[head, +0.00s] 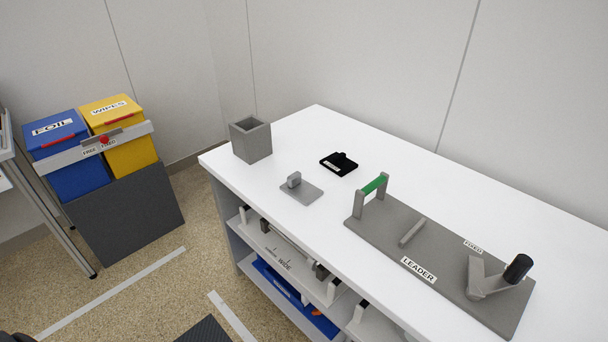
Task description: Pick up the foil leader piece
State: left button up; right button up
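No piece is clearly recognisable as a foil leader piece. A grey board (382,234) labelled LEADER lies on the white table (450,190). It bears a green bar (375,183) between two grey posts, a short grey rod (412,231), and a grey V-shaped holder (480,280) beside a black cylinder (518,268). A small grey plate with an upright knob (302,193) and a small black block with a white label (339,163) lie left of the board. Neither of my grippers is in view.
A grey open box (251,140) stands at the table's far left corner. Shelves (285,250) below hold several parts.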

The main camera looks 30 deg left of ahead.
aim_at(303, 191)
jog(key=j+z, duration=0.2)
jog(key=j, duration=0.35)
jog(key=j+z, duration=0.25)
jog(key=j, duration=0.35)
jog(key=j+z, duration=0.2)
jog(key=j, duration=0.35)
jog(key=k+j+z, duration=0.2)
jog(key=j, duration=0.35)
jog(key=j+z, duration=0.25)
jog(key=j, duration=0.35)
